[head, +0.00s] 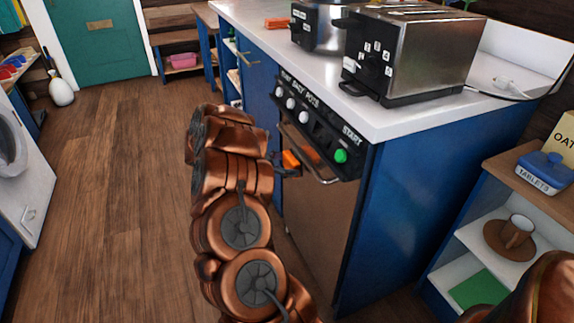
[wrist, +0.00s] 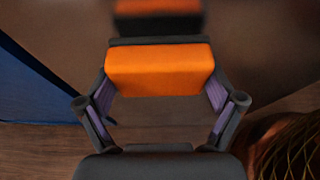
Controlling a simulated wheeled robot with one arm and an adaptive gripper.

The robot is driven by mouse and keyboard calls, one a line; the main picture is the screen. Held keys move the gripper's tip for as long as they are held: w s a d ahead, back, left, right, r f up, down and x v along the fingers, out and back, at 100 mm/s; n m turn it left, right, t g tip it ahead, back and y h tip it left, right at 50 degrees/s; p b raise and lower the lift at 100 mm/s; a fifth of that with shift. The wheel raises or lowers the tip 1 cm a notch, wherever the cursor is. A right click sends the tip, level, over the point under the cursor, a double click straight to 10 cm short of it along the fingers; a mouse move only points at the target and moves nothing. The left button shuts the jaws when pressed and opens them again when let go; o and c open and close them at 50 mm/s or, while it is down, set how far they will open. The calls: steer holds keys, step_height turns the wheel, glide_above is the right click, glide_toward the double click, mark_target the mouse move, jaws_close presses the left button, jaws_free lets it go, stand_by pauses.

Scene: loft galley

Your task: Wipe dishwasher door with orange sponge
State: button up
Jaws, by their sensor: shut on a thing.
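The orange sponge (head: 291,159) is held in my gripper (head: 283,167), in front of the upper part of the dishwasher door (head: 318,215). In the wrist view the sponge (wrist: 160,70) lies across between the two fingers, and my gripper (wrist: 160,88) is shut on it. The brownish, shiny door (wrist: 235,35) fills the upper part of that view and shows an orange reflection of the sponge. I cannot tell whether the sponge touches the door.
A bar handle (head: 310,160) crosses the door top, below the control panel (head: 315,122) with knobs and a green start button. A toaster (head: 420,50) and an orange block (head: 278,22) are on the white counter. An open shelf (head: 480,225) stands right.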

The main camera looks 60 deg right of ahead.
steer(key=shift+s+d, duration=0.35)
steer(key=shift+d, duration=0.15)
stand_by(0.3)
steer(key=shift+s+a+f+b, duration=0.15)
steer(key=shift+s+a, duration=0.3)
steer(key=shift+s, duration=0.25)
steer(key=shift+s+a+r+b, duration=0.1)
steer(key=shift+s+a+b, duration=0.05)
steer(key=shift+s+a, duration=0.5)
steer(key=shift+s, duration=0.3)
steer(key=shift+p, duration=0.3)
steer(key=w+d+p, duration=0.1)
steer(key=w+p, duration=0.1)
steer(key=shift+d+r+p, duration=0.3)
steer(key=shift+d+p, duration=0.05)
steer(key=shift+d, duration=0.05)
steer(key=shift+w+d+f+p, duration=0.2)
steer(key=shift+w+d+p, duration=0.1)
steer(key=shift+w+p, duration=0.25)
